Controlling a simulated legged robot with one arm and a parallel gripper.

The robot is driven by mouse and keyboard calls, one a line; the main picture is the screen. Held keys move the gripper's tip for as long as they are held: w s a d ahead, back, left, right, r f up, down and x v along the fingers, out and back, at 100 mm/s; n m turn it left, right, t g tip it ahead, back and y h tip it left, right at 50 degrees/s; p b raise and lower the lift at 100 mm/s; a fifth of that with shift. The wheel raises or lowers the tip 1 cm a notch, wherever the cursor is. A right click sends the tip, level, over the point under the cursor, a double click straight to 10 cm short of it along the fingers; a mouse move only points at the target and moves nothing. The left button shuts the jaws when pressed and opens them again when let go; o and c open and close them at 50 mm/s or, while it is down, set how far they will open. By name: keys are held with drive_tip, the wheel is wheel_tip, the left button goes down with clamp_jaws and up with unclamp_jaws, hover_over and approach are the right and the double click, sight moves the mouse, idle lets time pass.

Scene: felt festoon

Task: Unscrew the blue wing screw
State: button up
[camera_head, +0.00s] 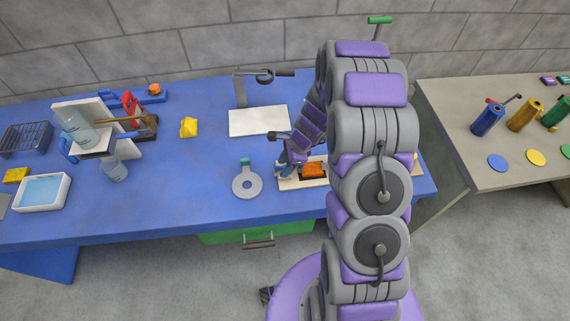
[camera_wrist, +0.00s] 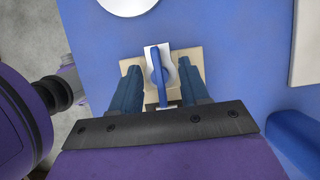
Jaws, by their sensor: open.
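The blue wing screw (camera_wrist: 158,78) shows in the wrist view as a round blue head with a narrow blue wing running toward me. It stands over a pale grey plate (camera_wrist: 152,50) on a beige board (camera_wrist: 188,60). My gripper (camera_wrist: 160,85) is open, with one dark blue finger on each side of the wing. Gaps show between the wing and both fingers; whether the fingers are at its height I cannot tell. In the head view my gripper (camera_head: 285,170) is low at the left end of the beige board (camera_head: 290,185), and the screw cannot be made out there.
An orange block (camera_head: 313,170) is on the board, right of my gripper. A white panel (camera_head: 259,121) lies behind.

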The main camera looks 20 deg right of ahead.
clamp_jaws()
idle(0.3)
drive_tip(key=shift+r+n+p, duration=0.1)
drive_tip(key=shift+n+p, duration=0.2)
drive_tip(key=shift+n, duration=0.1)
drive_tip(key=n+g+p, duration=0.1)
drive_tip(key=n, duration=0.1)
drive_tip(key=shift+w+n+p, duration=0.1)
drive_tip(key=shift+n+p, duration=0.2)
drive_tip(key=shift+p, duration=0.1)
drive_tip(key=n+g, duration=0.1)
drive_tip(key=n, duration=0.1)
drive_tip(key=n+g+p, duration=0.1)
drive_tip(key=n, duration=0.1)
drive_tip(key=shift+w+n+h, duration=0.15)
drive_tip(key=shift+n+h, duration=0.15)
drive_tip(key=shift+n, duration=0.1)
drive_tip(key=n, duration=0.2)
drive_tip(key=n+g+h, duration=0.1)
drive_tip(key=n, duration=0.2)
drive_tip(key=shift+a+h, duration=0.15)
drive_tip(key=shift+h, duration=0.15)
drive_tip(key=n+h, duration=0.1)
drive_tip(key=n, duration=0.2)
drive_tip(key=n+g+h, duration=0.1)
drive_tip(key=n, duration=0.1)
drive_tip(key=shift+n+p, duration=0.4)
